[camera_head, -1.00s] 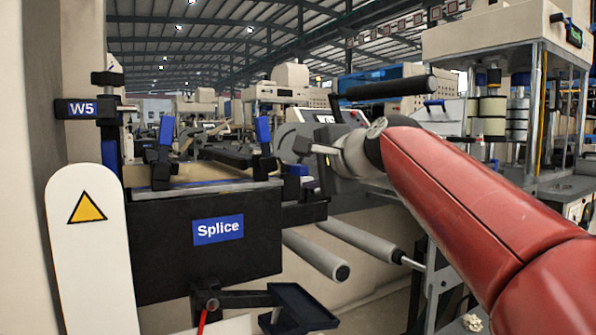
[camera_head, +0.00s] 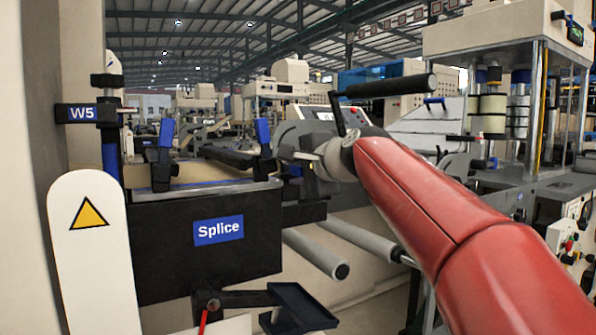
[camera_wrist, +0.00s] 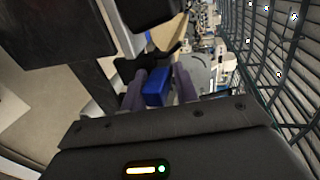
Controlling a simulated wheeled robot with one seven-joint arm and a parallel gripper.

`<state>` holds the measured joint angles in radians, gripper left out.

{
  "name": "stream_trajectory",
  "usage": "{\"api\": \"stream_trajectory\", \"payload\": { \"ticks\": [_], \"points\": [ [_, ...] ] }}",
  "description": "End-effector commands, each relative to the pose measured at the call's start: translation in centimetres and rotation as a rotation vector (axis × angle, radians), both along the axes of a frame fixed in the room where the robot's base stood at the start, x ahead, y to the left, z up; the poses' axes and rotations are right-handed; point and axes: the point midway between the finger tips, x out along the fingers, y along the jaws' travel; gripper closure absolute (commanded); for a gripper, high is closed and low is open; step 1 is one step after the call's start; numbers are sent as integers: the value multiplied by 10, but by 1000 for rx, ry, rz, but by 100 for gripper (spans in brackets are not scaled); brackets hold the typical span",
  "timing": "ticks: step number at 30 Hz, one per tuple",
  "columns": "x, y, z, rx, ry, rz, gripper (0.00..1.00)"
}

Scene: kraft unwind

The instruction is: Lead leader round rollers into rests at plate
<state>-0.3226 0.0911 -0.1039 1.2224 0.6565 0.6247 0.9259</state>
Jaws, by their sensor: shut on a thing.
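My gripper (camera_wrist: 159,82) has its two dark fingers closed on a blue block (camera_wrist: 157,92) in the wrist view. I cannot tell whether this is the leader's end piece; no leader sheet is clearly visible. In the head view my gripper is right of the splice plate (camera_head: 155,192), mostly hidden behind my wrist. Two upright black holders with blue parts, at the left (camera_head: 163,155) and right (camera_head: 264,148), stand at the plate; they may be the rests. Two grey rollers, a near one (camera_head: 316,252) and a far one (camera_head: 358,240), stick out below and right of it.
A black panel labelled Splice (camera_head: 170,245) fronts the plate. A black tray (camera_head: 298,306) juts out low beneath it. A white guard with a warning triangle (camera_head: 88,270) stands at the left.

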Motion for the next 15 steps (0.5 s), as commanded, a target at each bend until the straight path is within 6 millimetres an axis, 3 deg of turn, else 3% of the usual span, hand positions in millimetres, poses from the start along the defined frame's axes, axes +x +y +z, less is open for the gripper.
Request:
{"api": "stream_trajectory", "payload": {
  "ticks": [7,15],
  "points": [
    [1,0,2,-3,4,2,100],
    [2,1,30,-5,4,1,100]
  ]
}}
